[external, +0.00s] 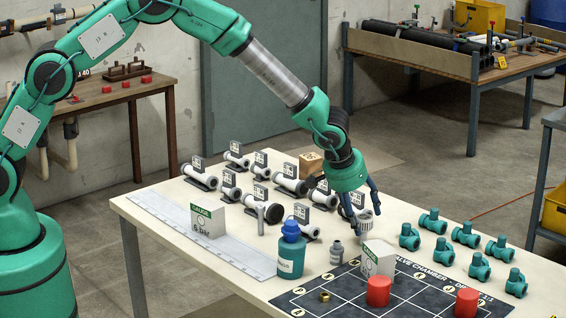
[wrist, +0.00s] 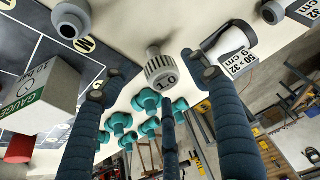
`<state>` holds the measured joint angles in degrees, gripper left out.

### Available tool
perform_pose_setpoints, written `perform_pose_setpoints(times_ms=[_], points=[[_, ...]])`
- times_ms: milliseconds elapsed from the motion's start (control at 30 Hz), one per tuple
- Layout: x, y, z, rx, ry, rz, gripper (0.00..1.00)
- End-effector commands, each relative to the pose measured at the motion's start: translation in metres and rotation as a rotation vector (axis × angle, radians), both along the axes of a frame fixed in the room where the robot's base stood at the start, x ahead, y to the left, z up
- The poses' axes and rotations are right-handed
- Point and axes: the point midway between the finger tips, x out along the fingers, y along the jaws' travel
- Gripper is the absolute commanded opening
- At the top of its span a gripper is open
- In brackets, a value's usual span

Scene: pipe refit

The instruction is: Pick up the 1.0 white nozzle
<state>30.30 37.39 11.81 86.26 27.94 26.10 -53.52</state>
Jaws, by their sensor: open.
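The 1.0 white nozzle (wrist: 162,72) is a pale, ribbed cap with a narrow stub, marked "1.0", near the centre of the wrist view. In the external view the nozzle (external: 367,216) is on the table at the gripper's fingertips, partly hidden by a finger. My gripper (external: 364,222) is open, its dark blue fingers pointing down around the nozzle. In the wrist view the fingers are spread left, below and right of the nozzle, with visible gaps; I see no firm grip on it.
Teal valves (external: 464,234) stand to the right, labelled pipe pieces (external: 290,180) to the left. A gauge box (external: 378,258), a red cap (external: 378,291) and a small grey bottle (external: 336,252) are close in front. A teal bottle (external: 291,258) stands farther left.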

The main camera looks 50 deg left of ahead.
Motion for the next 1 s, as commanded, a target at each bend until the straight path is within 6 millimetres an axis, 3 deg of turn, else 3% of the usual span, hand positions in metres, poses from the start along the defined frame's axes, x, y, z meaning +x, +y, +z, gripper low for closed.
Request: perform_pose_setpoints(times_ms=[267,600,1000], points=[[0.004,0.000,-0.011,0.001,0.001,0.000,0.60],[0.017,0.000,-0.043,0.000,0.001,0.001,0.60],[0.020,0.000,-0.048,0.000,0.000,0.000,0.60]])
